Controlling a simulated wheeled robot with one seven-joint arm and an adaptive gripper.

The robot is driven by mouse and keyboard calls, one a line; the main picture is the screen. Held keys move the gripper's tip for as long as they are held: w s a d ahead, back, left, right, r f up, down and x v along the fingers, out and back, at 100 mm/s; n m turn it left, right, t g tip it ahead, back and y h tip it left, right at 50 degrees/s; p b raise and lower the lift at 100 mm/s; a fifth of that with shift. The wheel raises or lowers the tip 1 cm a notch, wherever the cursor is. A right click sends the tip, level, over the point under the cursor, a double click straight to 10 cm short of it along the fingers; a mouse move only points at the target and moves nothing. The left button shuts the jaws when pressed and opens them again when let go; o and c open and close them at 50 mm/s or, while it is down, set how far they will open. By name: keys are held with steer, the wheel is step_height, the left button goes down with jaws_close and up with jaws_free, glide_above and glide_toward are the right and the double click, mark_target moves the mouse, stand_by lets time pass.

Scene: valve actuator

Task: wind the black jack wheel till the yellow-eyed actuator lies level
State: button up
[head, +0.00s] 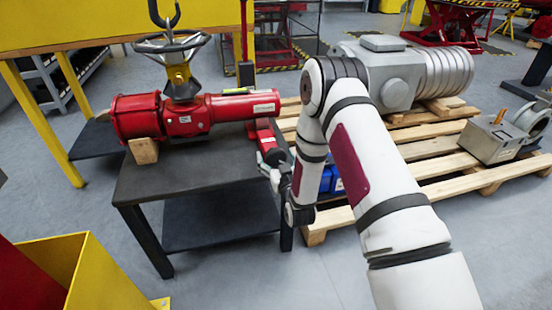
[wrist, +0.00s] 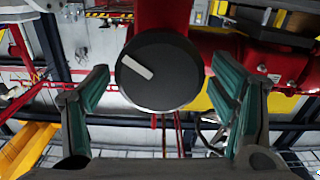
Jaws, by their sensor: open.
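The red actuator (head: 205,116) lies along the dark table, with a yellow yoke (head: 180,80) and a grey ring on top. A wooden block (head: 144,150) is under its left end; a red jack (head: 262,133) is under its right end. I cannot tell from this angle whether it is level. The black jack wheel (wrist: 160,71), with a white mark slanting down to the right, faces the wrist camera. My gripper (head: 268,166) is at the table's right edge. Its green-padded fingers are open on either side of the wheel, with visible gaps.
A hook (head: 164,14) hangs above the yoke. The table (head: 190,175) has a lower shelf. A wooden pallet (head: 430,165) with a large grey actuator (head: 395,75) stands to the right. A blue object (head: 330,181) sits behind my forearm. A yellow bin (head: 100,280) is at lower left.

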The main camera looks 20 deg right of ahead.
steer(key=shift+w, duration=0.1)
steer(key=c, duration=1.2)
steer(key=shift+m, duration=0.3)
